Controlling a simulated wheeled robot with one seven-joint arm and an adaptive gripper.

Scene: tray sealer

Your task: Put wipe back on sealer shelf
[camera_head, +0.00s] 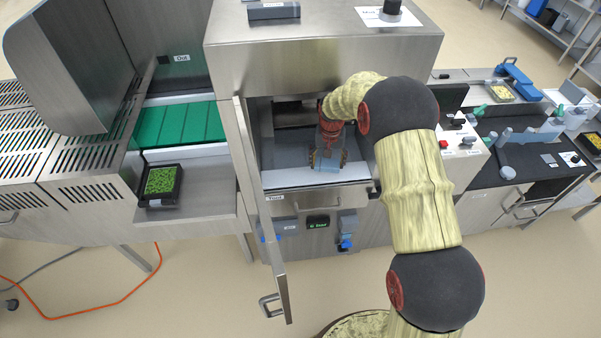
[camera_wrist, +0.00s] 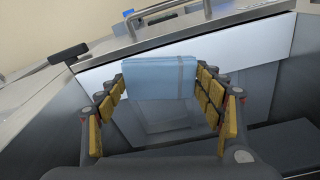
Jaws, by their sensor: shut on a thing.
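In the wrist view, my gripper (camera_wrist: 165,95) is shut on a light blue folded block, the wipe (camera_wrist: 160,78), held between its yellow-padded fingers. In the head view, my gripper (camera_head: 328,158) is inside the open front of the steel sealer (camera_head: 320,45), above a pale surface. The wipe (camera_head: 325,161) shows there as a small blue patch between the fingers. The sealer's door (camera_head: 262,210) stands open toward the front. I cannot tell whether the wipe touches the surface below. Which surface is the shelf is not clear.
A black tray of green peas (camera_head: 160,185) sits on the steel ledge left of the sealer. A green conveyor (camera_head: 180,125) lies behind it. A control box with a red button (camera_head: 463,146) stands to the right. The open door bounds the opening on the left.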

